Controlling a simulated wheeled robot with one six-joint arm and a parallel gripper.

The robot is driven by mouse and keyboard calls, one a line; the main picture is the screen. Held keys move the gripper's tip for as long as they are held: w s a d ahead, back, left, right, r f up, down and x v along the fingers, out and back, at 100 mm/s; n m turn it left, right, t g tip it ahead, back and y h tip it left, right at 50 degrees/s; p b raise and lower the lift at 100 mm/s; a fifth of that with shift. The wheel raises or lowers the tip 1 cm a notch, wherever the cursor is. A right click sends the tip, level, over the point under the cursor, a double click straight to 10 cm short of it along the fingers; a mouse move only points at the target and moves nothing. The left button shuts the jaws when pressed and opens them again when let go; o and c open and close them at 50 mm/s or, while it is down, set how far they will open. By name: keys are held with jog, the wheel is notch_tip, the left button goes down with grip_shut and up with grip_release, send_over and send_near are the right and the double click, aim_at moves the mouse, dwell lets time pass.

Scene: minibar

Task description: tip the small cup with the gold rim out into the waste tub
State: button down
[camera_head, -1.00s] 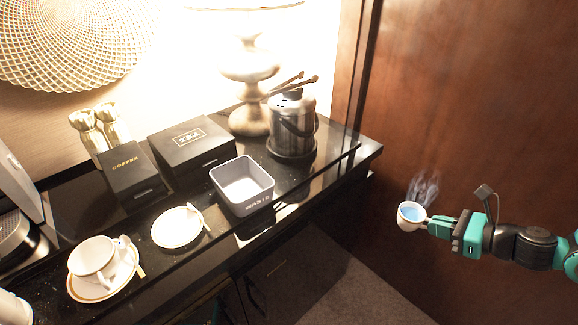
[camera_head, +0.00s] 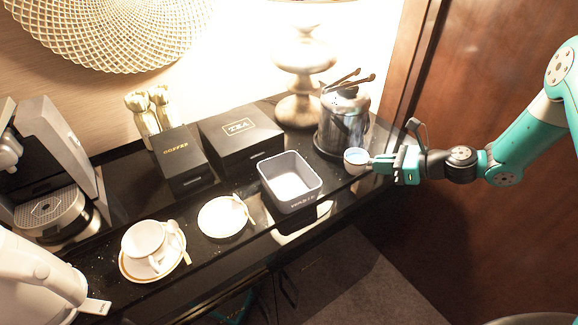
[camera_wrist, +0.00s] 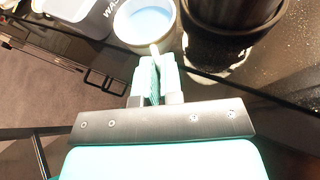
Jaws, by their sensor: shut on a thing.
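The small cup (camera_head: 356,158) is white with bluish liquid inside. My gripper (camera_head: 383,163) is shut on its handle and holds it upright, to the right of the waste tub and in front of the ice bucket in the head view. In the wrist view the cup (camera_wrist: 145,22) is just beyond my fingertips (camera_wrist: 155,75). Its gold rim is too small to make out clearly. The waste tub (camera_head: 305,197) is a grey square box with a pale inside, standing on the black counter. Its lettered side shows at the top left of the wrist view (camera_wrist: 88,20).
The metal ice bucket (camera_head: 340,125) with tongs stands close behind the cup. A tea box (camera_head: 240,140) and a lamp (camera_head: 300,105) stand behind the tub. A saucer with a spoon (camera_head: 220,218) and a larger cup (camera_head: 146,240) on its saucer stand to the left.

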jog(key=w+a+r+n+g+p, duration=0.1)
jog(key=w+a+r+p, duration=0.1)
jog(key=w+a+r, duration=0.4)
jog(key=a+r, duration=0.1)
jog(key=a, duration=0.2)
jog(key=shift+w+r+y, duration=0.2)
jog(key=shift+r+y, duration=0.1)
jog(key=shift+a, duration=0.1)
